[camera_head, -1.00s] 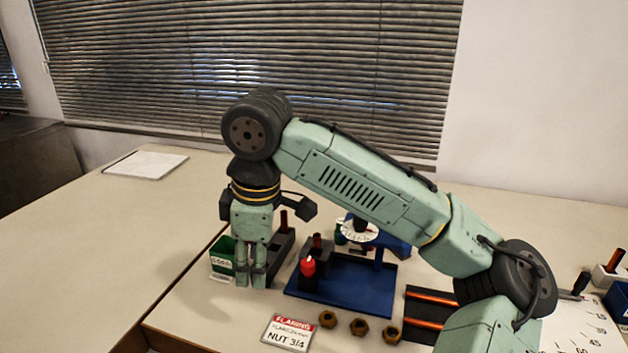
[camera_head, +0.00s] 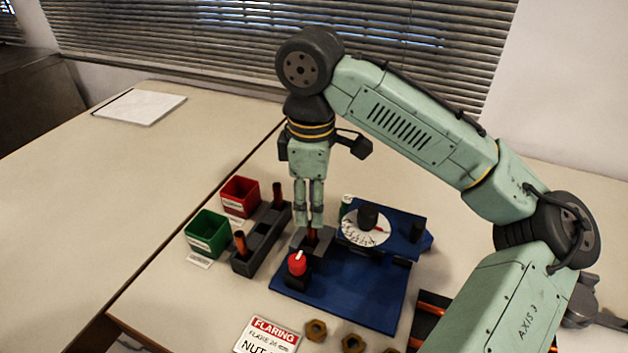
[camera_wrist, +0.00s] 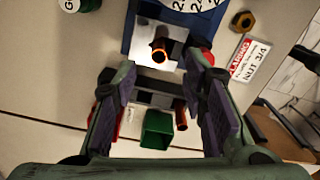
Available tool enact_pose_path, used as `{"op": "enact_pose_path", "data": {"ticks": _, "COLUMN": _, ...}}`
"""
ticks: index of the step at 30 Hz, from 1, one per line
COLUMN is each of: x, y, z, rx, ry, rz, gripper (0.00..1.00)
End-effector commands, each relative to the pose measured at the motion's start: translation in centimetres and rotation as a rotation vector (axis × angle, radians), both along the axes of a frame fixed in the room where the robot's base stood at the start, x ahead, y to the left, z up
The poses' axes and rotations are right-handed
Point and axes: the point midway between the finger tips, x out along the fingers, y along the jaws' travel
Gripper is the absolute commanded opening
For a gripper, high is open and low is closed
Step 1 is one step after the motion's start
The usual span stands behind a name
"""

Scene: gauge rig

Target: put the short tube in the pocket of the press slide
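A copper tube (camera_head: 311,236) stands upright in the grey block of the blue press (camera_head: 345,288). In the wrist view its open orange end (camera_wrist: 159,52) faces me, with a pale metal surface around it. My gripper (camera_head: 310,222) points down right above this block. In the wrist view my gripper's fingers (camera_wrist: 163,72) are wide apart with nothing held, and the tube shows just beyond the gap between them. Two more copper tubes stand in the dark rack (camera_head: 262,236), one at its near end (camera_head: 239,243) and one at its far end (camera_head: 277,193). I cannot tell which tube is short.
A green bin (camera_head: 207,232) and a red bin (camera_head: 240,196) stand left of the rack. A red knob (camera_head: 297,263) stands in front of the block, and a white dial (camera_head: 364,227) lies behind right. Brass nuts (camera_head: 316,330) and a flaring sign (camera_head: 267,337) lie in front.

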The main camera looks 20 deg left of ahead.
Motion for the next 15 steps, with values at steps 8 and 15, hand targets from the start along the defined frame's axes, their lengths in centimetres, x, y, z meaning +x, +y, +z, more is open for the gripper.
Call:
{"op": "enact_pose_path", "data": {"ticks": 8, "x": -0.1, "y": 0.0, "z": -4.8, "rx": 0.001, "ry": 0.002, "rz": 0.000, "gripper": 0.39}}
{"op": "enact_pose_path", "data": {"ticks": 15, "x": 0.0, "y": 0.0, "z": -6.6, "rx": 0.001, "ry": 0.000, "rz": 0.001, "gripper": 0.39}}
